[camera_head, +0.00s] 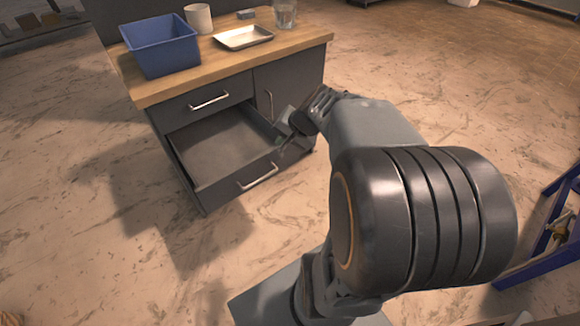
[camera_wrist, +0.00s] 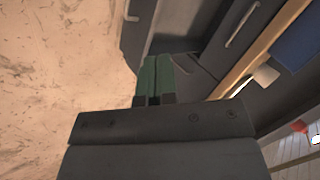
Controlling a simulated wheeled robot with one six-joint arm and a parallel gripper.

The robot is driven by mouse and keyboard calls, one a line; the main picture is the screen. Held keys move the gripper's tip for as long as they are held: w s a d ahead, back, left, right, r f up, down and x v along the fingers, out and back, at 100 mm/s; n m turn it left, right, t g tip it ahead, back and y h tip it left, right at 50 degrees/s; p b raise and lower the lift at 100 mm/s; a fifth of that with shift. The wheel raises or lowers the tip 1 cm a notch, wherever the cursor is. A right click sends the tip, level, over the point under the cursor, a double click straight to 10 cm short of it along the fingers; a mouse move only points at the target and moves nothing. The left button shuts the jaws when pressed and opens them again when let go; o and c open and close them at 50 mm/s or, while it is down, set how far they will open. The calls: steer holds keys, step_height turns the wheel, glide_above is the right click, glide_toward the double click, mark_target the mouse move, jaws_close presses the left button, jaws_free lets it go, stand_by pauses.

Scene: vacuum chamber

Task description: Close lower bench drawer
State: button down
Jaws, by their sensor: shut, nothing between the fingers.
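The lower bench drawer (camera_head: 234,188) stands pulled out from the grey bench, open and empty, with a bar handle (camera_head: 258,176) on its front. In the wrist view the drawer front (camera_wrist: 141,22) shows beyond the fingers with its handle at the top edge. My gripper (camera_wrist: 153,62) is shut and empty, its green fingertips together near the right end of the drawer front. In the head view my gripper (camera_head: 289,140) is at the drawer's right end, partly hidden by my wrist. I cannot tell whether the fingertips touch the drawer.
The upper drawer (camera_head: 207,100) is shut, and a cupboard door (camera_head: 290,85) is beside it. The wooden bench top (camera_head: 225,62) carries a blue bin (camera_head: 160,47), a white cup (camera_head: 199,18), a metal tray (camera_head: 243,38) and a glass (camera_head: 285,14). The floor before the drawer is clear.

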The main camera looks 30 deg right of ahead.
steer(key=w+d+f+m+t+h+b, duration=0.1)
steer(key=w+d+f+m+t+b, duration=0.15)
steer(key=d+f+m+b, duration=0.6)
steer(key=w+f+b, duration=0.1)
steer(key=w+f, duration=0.2)
steer(key=w+d+f+n+b, duration=0.1)
steer(key=w+f, duration=0.2)
steer(key=f, duration=0.1)
steer(key=w+d+f+n+b, duration=0.1)
steer(key=w+f, duration=0.2)
steer(key=f, duration=0.1)
steer(key=shift+w+f, duration=0.1)
steer(key=shift+w, duration=0.85)
steer(key=shift+w+a, duration=0.1)
